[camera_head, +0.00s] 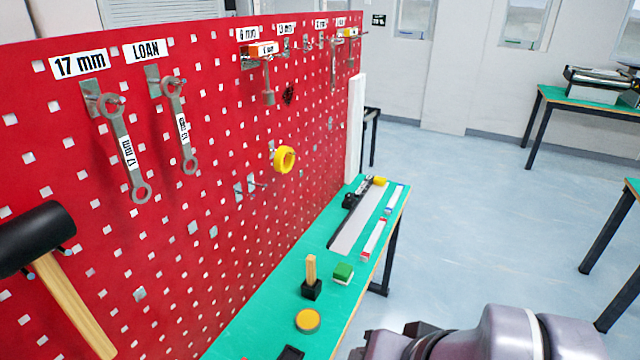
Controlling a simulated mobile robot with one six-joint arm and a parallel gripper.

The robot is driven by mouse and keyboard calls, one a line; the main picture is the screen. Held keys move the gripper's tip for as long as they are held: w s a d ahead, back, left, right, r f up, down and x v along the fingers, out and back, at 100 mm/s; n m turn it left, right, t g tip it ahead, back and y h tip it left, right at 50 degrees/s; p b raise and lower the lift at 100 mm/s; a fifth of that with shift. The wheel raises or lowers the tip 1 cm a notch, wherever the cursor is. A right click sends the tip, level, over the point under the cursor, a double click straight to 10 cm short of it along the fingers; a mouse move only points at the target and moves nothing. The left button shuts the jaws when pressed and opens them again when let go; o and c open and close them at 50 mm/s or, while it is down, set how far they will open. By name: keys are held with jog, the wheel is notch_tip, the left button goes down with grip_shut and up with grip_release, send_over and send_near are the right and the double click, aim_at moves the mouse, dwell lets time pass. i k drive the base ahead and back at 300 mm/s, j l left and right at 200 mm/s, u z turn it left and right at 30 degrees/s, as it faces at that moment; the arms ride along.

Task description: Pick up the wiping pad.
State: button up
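A small block with a green top and a white lower part (343,273) sits on the green bench top (262,327); it looks most like the wiping pad. It stands right of a black block with an upright wooden handle (311,276). A round yellow-orange disc in a dark rim (307,320) lies nearer on the bench. Part of my arm shows at the bottom right, beside the bench and apart from the block. My gripper's fingers are not in view.
A red pegboard (215,215) rises along the bench's left side, with wrenches (125,150), a black-headed mallet (38,238) and a yellow tape roll (284,159). A long grey strip (352,226) and small boxes lie farther along the bench.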

aim_at(343, 273)
jog(key=i+l+u, duration=0.15)
jog(key=i+l, duration=0.55)
jog(key=i+l+u, duration=0.15)
jog(key=i+l, duration=0.5)
jog(key=l, duration=0.1)
